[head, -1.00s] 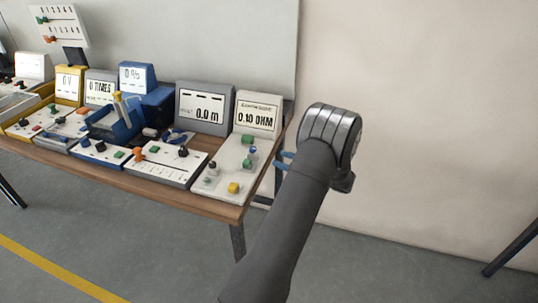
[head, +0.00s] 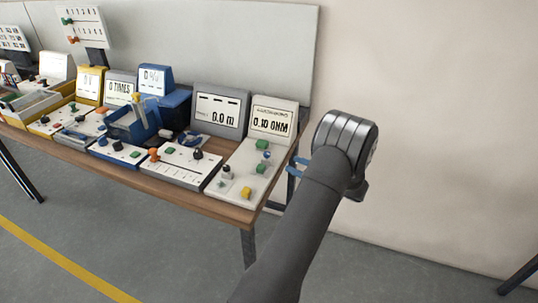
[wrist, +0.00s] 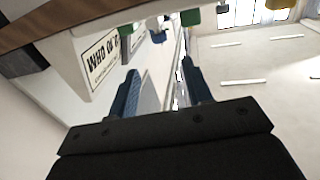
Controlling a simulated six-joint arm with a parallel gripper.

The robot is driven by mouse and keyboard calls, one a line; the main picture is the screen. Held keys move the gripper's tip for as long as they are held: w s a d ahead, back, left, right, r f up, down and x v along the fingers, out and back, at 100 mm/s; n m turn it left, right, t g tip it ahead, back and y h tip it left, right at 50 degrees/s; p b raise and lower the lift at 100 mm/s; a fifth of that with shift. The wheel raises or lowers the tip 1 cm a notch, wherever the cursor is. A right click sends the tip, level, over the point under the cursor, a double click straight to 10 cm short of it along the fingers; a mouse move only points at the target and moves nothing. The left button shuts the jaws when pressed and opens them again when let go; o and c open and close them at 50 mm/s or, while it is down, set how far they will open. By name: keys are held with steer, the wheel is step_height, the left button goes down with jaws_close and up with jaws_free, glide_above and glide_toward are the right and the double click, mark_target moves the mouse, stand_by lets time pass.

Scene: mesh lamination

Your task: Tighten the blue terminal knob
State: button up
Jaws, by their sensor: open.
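The blue terminal knob (head: 266,154) stands on the white sloping panel (head: 232,192) at the right end of the bench, between two green knobs (head: 262,144) (head: 260,168). My gripper (head: 294,163), with blue fingers, is just right of the panel, beside the blue knob and apart from it. In the wrist view the fingers (wrist: 160,78) are spread with nothing between them. The blue knob (wrist: 158,37) shows small beyond the fingertips, with green knobs on either side.
The panel's upright display (head: 272,119) reads 0.10 OHM. Other instruments (head: 219,112) crowd the wooden bench (head: 190,195) to the left. The floor to the right is open.

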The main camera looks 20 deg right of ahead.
mark_target(267, 154)
steer(key=x, duration=1.4)
steer(key=c, duration=1)
